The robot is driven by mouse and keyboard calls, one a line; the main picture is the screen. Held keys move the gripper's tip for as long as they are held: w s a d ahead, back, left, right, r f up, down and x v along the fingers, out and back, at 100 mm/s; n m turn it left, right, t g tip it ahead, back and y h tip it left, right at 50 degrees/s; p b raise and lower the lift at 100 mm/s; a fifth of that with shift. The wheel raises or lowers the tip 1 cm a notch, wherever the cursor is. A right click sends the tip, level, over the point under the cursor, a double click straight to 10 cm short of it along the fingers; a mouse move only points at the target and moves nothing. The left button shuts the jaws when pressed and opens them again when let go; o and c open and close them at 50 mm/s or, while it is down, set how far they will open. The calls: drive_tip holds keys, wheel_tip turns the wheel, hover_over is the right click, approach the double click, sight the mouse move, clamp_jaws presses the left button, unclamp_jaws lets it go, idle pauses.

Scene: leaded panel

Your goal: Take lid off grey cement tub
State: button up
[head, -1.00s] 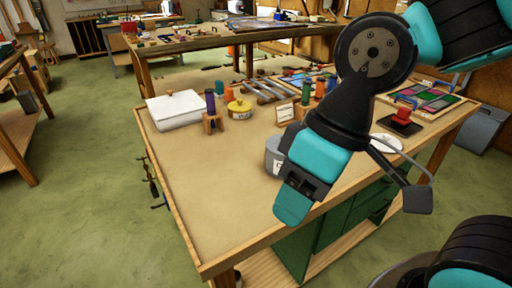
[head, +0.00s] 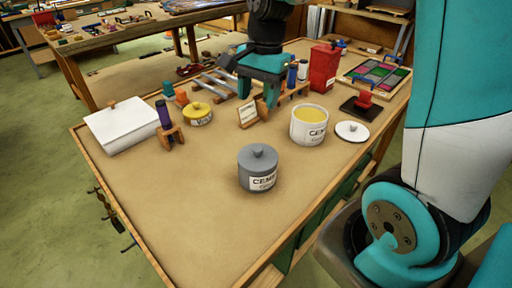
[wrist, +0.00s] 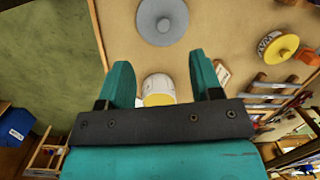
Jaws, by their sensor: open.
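The grey cement tub (head: 258,172) stands upright near the middle of the workbench, its grey knobbed lid (head: 258,155) on top and a "CEM..." label on its side. In the wrist view the round grey lid (wrist: 162,18) shows at the top, beyond the fingertips. My gripper (head: 258,88) is open, above the bench and behind the grey tub in the head view, apart from it. Its teal fingers (wrist: 160,75) have nothing held between them. A white tub with yellow contents (head: 309,122) stands uncovered to the right; it shows between the fingers in the wrist view (wrist: 158,88).
A white lid (head: 352,131) lies right of the white tub. A yellow-topped tin (head: 198,113), a purple bottle in a wooden stand (head: 168,125), a small sign (head: 248,114) and a red box (head: 323,68) stand around. The bench's front left is clear.

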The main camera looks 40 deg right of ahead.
drive_tip(key=w+d+m, duration=0.1)
drive_tip(key=d+m, duration=0.2)
drive_tip(key=p, duration=0.2)
hover_over(258, 148)
drive_tip(key=f, duration=1.2)
drive_tip(key=shift+s+d, duration=0.2)
drive_tip(key=shift+d, duration=0.15)
drive_tip(key=shift+w+a+f+p, duration=0.15)
drive_tip(key=shift+f+p, duration=0.25)
drive_tip(key=shift+f, duration=1.05)
drive_tip(key=shift+w+a+f+p, duration=0.1)
drive_tip(key=shift+a+f+p, duration=0.25)
drive_tip(key=shift+f, duration=1.05)
drive_tip(key=shift+d, duration=0.1)
drive_tip(key=shift+c, duration=0.4)
drive_tip(key=c, duration=0.9)
